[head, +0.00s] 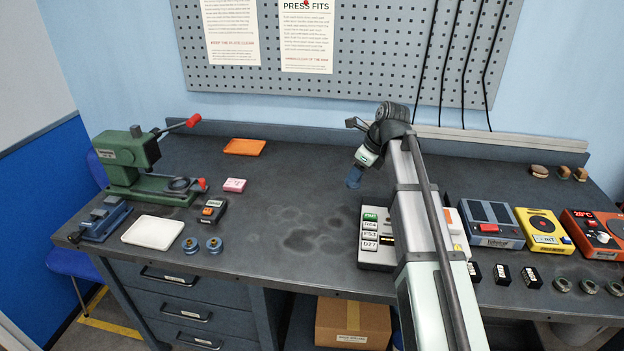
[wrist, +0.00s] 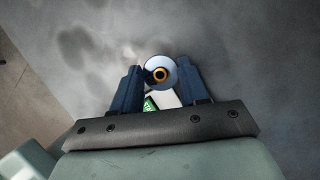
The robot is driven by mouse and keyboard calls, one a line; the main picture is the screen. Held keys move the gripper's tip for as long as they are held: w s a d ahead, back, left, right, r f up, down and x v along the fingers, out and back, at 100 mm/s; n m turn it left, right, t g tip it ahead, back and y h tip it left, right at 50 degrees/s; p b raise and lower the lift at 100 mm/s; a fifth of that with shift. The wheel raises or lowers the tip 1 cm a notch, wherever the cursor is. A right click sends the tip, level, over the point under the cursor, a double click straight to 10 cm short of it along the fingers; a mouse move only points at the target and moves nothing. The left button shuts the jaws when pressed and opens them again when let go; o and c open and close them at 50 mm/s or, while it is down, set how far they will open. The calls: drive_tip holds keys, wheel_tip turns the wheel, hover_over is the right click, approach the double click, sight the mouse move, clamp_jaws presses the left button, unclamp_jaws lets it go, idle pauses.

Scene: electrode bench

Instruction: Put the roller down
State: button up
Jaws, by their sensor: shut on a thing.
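My gripper (head: 353,181) is above the middle of the bench, left of the labelled white box, with its blue fingers pointing down. In the wrist view its fingers are shut on the roller (wrist: 160,72), a pale blue-grey round piece seen end-on with a brass ring around a dark hole. In the head view I cannot make out the roller from the blue fingers. The gap between the roller and the bench top (head: 290,220) is hard to judge.
The labelled white box (head: 371,256) and several devices stand right. The bench's middle is clear.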

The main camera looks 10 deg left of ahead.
drive_tip(key=shift+r, duration=0.25)
drive_tip(key=s+a+n+g, duration=0.1)
drive_tip(key=s+a+n, duration=0.3)
drive_tip(key=a, duration=1.4)
wheel_tip(320, 180, up, 5)
hover_over(176, 183)
drive_tip(key=d, duration=0.2)
drive_tip(key=shift+g, duration=0.4)
drive_tip(key=shift+s+f, duration=0.1)
drive_tip(key=shift+f, duration=4.75)
drive_tip(key=shift+f, duration=0.25)
drive_tip(key=o, duration=1.2)
